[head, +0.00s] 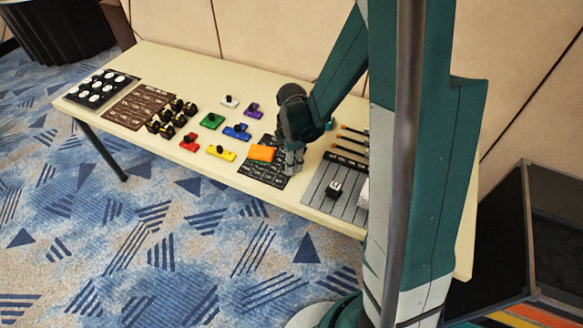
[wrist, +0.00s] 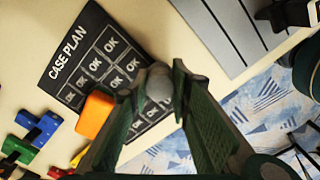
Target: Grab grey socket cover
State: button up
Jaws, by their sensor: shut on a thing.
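My gripper (head: 293,165) is at the black printed mat (head: 250,172), just right of an orange block (head: 262,153). In the wrist view my gripper (wrist: 158,85) has its two dark green fingers close around a rounded grey thing, which looks like the grey socket cover (wrist: 158,82). Its lower part is hidden by the fingers. The mat, marked "CASE PLAN" with OK cells, lies behind it in the wrist view (wrist: 75,52). I cannot tell whether the cover touches the mat.
A grey board (head: 318,190) with slots and a small black-and-white piece lies to the right. Coloured blocks with black knobs, such as the yellow one (head: 221,153), stand to the left. Further left are brown and black mats with parts. The table's front edge is close.

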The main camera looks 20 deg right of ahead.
jog(key=shift+r, duration=0.15)
jog(key=shift+r+p, duration=1.05)
jog(key=shift+r, duration=3.8)
jog(key=shift+w+d, duration=0.1)
